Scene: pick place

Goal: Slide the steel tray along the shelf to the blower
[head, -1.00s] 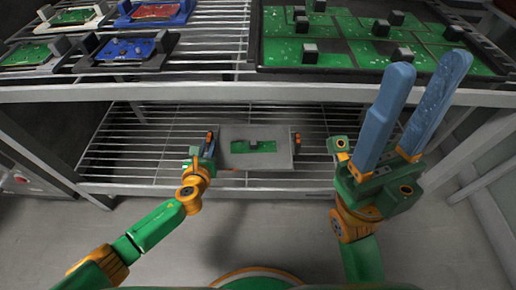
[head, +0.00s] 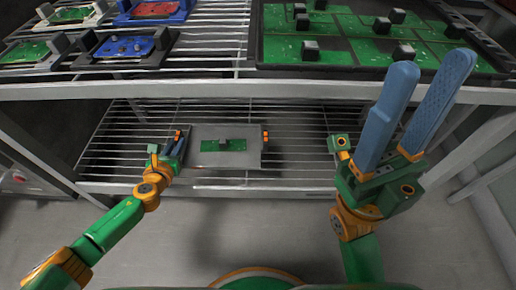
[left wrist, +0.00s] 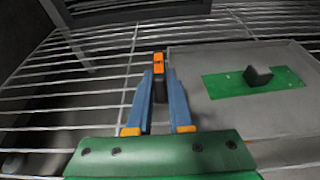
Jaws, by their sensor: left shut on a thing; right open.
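The steel tray (head: 225,161) lies flat on the lower wire shelf, a green circuit board (head: 210,146) with a dark block on it. It has an orange-marked handle at each end; the right handle (head: 265,136) is free. My left gripper (head: 178,140) is at the tray's left end. In the left wrist view my left gripper (left wrist: 160,85) has its blue fingers shut on the left handle (left wrist: 159,63), with the tray (left wrist: 225,120) to the right. My right gripper (head: 428,68) is open and empty, raised at the right. I cannot make out a blower.
The lower wire shelf (head: 300,150) is bare to the right of the tray and has a short bare stretch to its left. The upper shelf (head: 215,70) holds fixtures with boards and a large black tray (head: 375,72) of green boards. A pale box (head: 20,180) stands at far left.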

